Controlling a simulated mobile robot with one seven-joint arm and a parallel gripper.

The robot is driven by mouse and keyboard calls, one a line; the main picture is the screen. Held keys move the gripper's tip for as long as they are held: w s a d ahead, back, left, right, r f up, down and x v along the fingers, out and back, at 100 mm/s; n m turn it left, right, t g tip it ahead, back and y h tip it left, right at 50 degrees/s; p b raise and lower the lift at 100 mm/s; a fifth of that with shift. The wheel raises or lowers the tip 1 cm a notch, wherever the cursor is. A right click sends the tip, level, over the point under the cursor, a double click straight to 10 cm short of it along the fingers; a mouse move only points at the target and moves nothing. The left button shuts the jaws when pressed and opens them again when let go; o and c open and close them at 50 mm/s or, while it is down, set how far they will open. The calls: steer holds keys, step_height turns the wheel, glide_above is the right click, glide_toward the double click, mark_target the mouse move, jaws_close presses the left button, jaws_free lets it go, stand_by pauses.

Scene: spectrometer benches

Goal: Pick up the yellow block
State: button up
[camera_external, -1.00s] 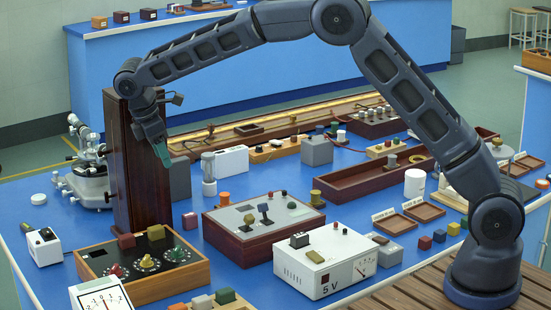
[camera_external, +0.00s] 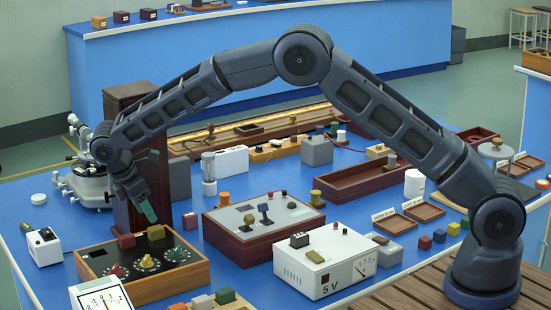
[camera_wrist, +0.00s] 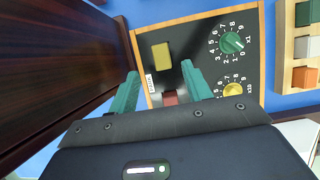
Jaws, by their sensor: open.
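A dull yellow block (camera_external: 156,232) sits on the black top of a wooden dial box (camera_external: 190,279). In the wrist view the yellow block (camera_wrist: 161,56) lies ahead of the fingertips, roughly centred between their lines. My gripper (camera_external: 147,212) is just above and slightly left of the block in the external view. In the wrist view my gripper (camera_wrist: 158,76) has its two green fingers apart with nothing between the tips. Another small yellow block (camera_external: 453,229) stands far right on the blue bench, near my base.
A tall dark wooden cabinet (camera_external: 125,120) stands close behind my gripper and fills the left of the wrist view. A dark red block (camera_external: 126,240) sits left of the yellow one. A green dial (camera_wrist: 232,42) and a yellow dial (camera_wrist: 233,89) are on the box's right side.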

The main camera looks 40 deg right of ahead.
mark_target(156, 228)
steer(key=shift+x, duration=2.7)
steer(key=shift+s, duration=0.15)
steer(key=c, duration=1.1)
steer(key=shift+o, duration=0.2)
steer(key=shift+r, duration=0.1)
